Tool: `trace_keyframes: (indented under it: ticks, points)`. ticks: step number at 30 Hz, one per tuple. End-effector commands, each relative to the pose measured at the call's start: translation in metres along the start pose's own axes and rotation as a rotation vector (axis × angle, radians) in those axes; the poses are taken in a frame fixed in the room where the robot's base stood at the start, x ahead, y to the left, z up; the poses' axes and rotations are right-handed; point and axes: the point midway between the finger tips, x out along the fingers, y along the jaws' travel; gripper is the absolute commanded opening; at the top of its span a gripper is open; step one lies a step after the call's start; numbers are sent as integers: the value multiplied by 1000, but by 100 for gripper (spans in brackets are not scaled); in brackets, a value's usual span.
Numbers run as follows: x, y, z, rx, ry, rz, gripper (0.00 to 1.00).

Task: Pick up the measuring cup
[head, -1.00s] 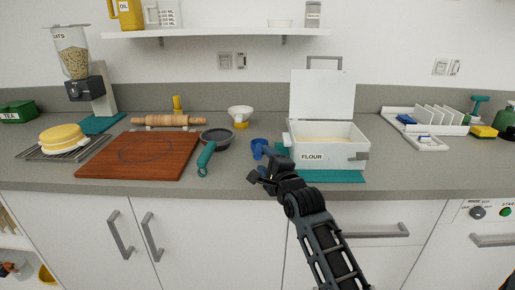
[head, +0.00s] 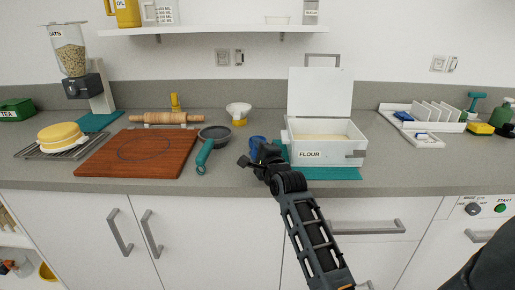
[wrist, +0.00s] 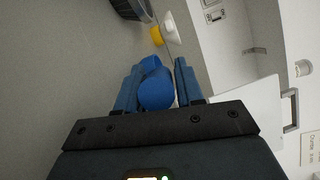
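The blue measuring cup (head: 257,141) is on the grey counter, just left of the flour box, partly hidden behind my gripper. In the wrist view the cup (wrist: 156,90) shows between the two blue fingers. My gripper (wrist: 158,64) is open, with a narrow gap at the right finger; whether the left finger touches the cup cannot be told. In the head view my gripper (head: 254,156) is dark and reaches over the counter's front part toward the cup.
The open white flour box (head: 327,154) stands close right of my gripper on a teal mat (head: 330,174). A white and yellow funnel (head: 239,111) is behind.

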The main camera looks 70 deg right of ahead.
Motion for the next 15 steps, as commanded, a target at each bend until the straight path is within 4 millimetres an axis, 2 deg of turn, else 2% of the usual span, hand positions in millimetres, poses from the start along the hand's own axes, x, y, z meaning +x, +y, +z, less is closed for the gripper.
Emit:
trace_keyframes:
  ticks: [1, 11, 15]
  points:
    - [0, 0, 0, 0, 0, 0, 32]
    - [0, 0, 0, 0, 0, 0, 0]
    - [0, 0, 0, 0, 0, -1, 0]
